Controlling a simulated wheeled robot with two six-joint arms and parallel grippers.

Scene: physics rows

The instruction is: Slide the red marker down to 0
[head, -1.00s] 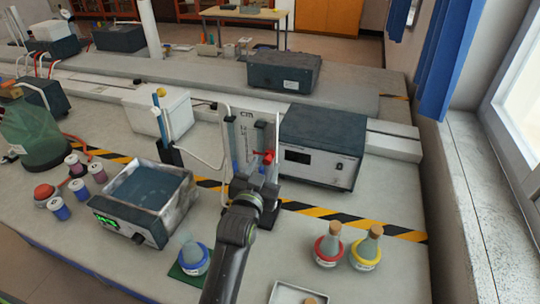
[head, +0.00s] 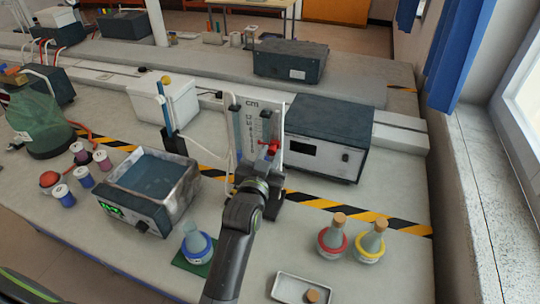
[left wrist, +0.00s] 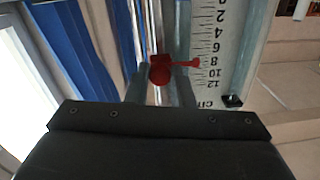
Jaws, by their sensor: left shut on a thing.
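The red marker (head: 270,146) sits on an upright rail beside a white scale board (head: 278,108) marked "cm". In the left wrist view the marker (left wrist: 160,70) lies between my fingertips, and its pointer is close to the 8 on the upside-down scale (left wrist: 208,50). My left gripper (head: 262,168) reaches up from the front and is shut on the marker. The lower scale is partly hidden by my gripper in the head view. My right gripper is not in view.
A dark instrument box (head: 328,140) stands close to the right of the scale. A water bath (head: 150,190) and a blue-ringed flask (head: 196,245) are on the left. Red-ringed (head: 333,238) and yellow-ringed (head: 371,243) flasks stand on the right, near a white tray (head: 283,291).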

